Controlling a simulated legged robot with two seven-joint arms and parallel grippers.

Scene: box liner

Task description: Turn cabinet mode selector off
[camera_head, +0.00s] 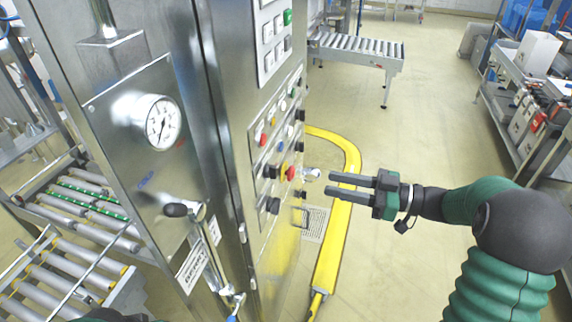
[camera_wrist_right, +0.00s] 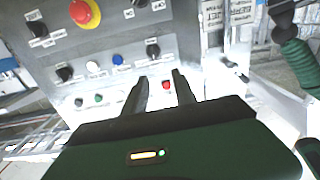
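The steel cabinet's control panel (camera_head: 262,150) faces right in the head view. It carries several black selector knobs, one of them low on the panel (camera_head: 273,205), and a red emergency knob on yellow (camera_head: 291,173). I cannot read the labels, so I cannot tell which knob is the mode selector. My right gripper (camera_head: 333,183) is open and empty, its fingers pointing at the panel. In the wrist view, a black knob (camera_wrist_right: 153,50) and a red button (camera_wrist_right: 166,85) show near my right gripper's fingertips (camera_wrist_right: 160,77), with no clear contact. My left gripper is not identifiable.
A pressure gauge (camera_head: 159,123) and a black-knobbed lever (camera_head: 178,210) are on the cabinet's left face. A yellow floor barrier (camera_head: 335,245) curves below the right gripper. Roller conveyors (camera_head: 85,205) stand at left. A bench (camera_head: 515,130) is far right; open floor lies between.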

